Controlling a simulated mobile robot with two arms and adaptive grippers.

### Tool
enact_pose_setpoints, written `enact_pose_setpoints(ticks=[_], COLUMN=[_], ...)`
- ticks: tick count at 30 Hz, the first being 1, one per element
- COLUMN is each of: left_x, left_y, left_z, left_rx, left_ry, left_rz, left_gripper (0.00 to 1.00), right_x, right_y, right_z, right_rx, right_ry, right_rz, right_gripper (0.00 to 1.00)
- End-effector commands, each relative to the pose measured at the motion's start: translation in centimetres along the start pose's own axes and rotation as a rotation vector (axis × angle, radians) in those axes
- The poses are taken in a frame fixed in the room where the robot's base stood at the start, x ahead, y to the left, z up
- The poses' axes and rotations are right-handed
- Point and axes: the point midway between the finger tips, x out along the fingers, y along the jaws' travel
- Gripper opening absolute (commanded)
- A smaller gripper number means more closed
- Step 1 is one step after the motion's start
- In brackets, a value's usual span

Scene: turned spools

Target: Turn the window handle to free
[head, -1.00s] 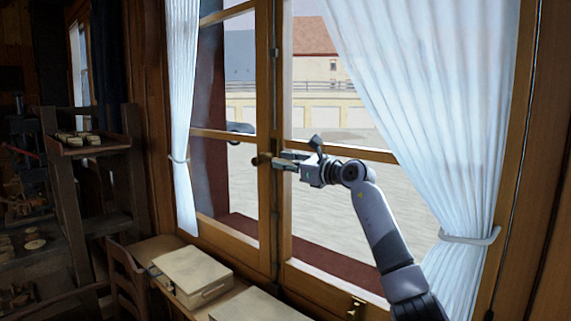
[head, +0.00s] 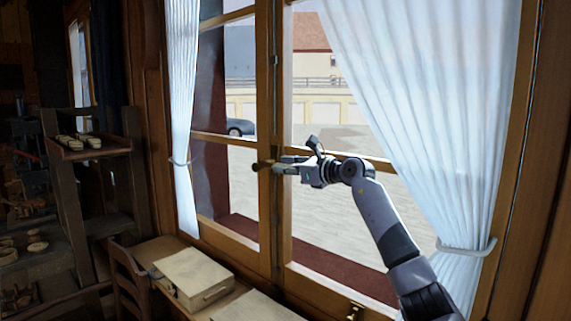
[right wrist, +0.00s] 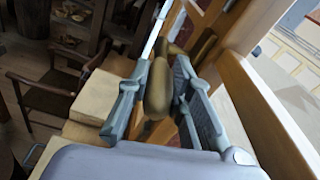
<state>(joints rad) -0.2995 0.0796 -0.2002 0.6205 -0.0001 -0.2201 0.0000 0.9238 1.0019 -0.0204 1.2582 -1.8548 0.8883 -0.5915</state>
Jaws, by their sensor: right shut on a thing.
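The brass window handle (head: 262,165) sits on the middle post of the wooden window (head: 264,80). In the head view it points out to the left, roughly level. My right gripper (head: 283,164) reaches it from the right and is shut on it. In the right wrist view the rounded handle grip (right wrist: 158,90) lies between the two fingers of the gripper (right wrist: 165,95). The fingers hide part of the handle in the head view. My left gripper is not in view.
White curtains hang at the left (head: 181,110) and right (head: 430,110) of the window. Pale boxes (head: 194,277) lie on the bench below. A wooden chair (head: 131,285) and a shelf (head: 90,150) with small turned pieces stand at the left.

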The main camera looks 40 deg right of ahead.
Motion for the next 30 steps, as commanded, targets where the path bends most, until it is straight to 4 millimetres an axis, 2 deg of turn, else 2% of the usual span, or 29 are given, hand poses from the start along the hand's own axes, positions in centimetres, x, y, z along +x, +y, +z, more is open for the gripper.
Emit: enact_pose_setpoints(ticks=[5, 6, 14, 24, 30], left_x=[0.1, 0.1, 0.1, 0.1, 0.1], left_y=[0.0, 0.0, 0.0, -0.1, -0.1], left_z=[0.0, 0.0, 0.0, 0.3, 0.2], left_rx=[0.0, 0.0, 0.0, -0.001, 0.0], left_ry=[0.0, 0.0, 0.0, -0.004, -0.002], left_rz=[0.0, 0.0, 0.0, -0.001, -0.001], left_gripper=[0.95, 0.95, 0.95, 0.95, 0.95], right_x=[-0.1, -0.1, -0.1, -0.2, -1.9], right_y=[-0.2, -0.2, -0.1, -0.1, -0.1], right_z=[0.2, 0.2, 0.1, 0.0, -0.1], right_rx=[0.0, 0.0, 0.0, 0.0, -0.003], right_ry=[-0.008, -0.008, -0.006, -0.004, -0.002], right_rz=[-0.005, -0.005, -0.003, -0.002, -0.004], right_gripper=[0.0, 0.23, 0.4, 0.4, 0.4])
